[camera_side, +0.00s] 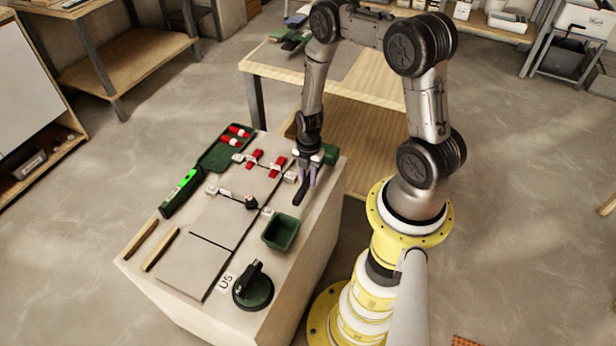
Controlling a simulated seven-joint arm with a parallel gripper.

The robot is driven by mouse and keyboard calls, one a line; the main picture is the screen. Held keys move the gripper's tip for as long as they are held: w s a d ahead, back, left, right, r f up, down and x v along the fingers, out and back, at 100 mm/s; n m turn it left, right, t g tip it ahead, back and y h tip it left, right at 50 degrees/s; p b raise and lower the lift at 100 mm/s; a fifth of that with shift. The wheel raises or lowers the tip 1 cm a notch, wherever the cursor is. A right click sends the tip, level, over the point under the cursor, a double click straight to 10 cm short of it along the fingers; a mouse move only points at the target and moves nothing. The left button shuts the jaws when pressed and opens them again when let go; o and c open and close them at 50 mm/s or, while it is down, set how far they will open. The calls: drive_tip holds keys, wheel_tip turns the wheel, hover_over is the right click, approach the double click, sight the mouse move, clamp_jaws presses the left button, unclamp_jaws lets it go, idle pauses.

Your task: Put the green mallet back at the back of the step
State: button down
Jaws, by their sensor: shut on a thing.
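The green mallet shows as a green head (330,154) at the back right edge of the pale step (285,300), with a dark handle (299,197) that comes toward the front. My gripper (305,180), with purple fingers, points down at this right edge and is shut on the mallet's handle. The fingers and wrist hide part of the mallet. I cannot tell whether the mallet touches the step or is slightly above it.
Grey tiles (195,262) with red wedges (255,158) and white clips cover the step's middle. Around them are a green tray (212,160), a level (182,192), wooden strips (160,249), a green bin (281,232) and a suction cup (253,290). A wooden table (275,62) stands behind.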

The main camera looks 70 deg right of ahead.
drive_tip(key=shift+f, duration=1.4)
drive_tip(key=c, duration=0.6)
unclamp_jaws()
drive_tip(key=o, duration=0.3)
drive_tip(key=shift+r, duration=0.1)
drive_tip(key=shift+r, duration=3.95)
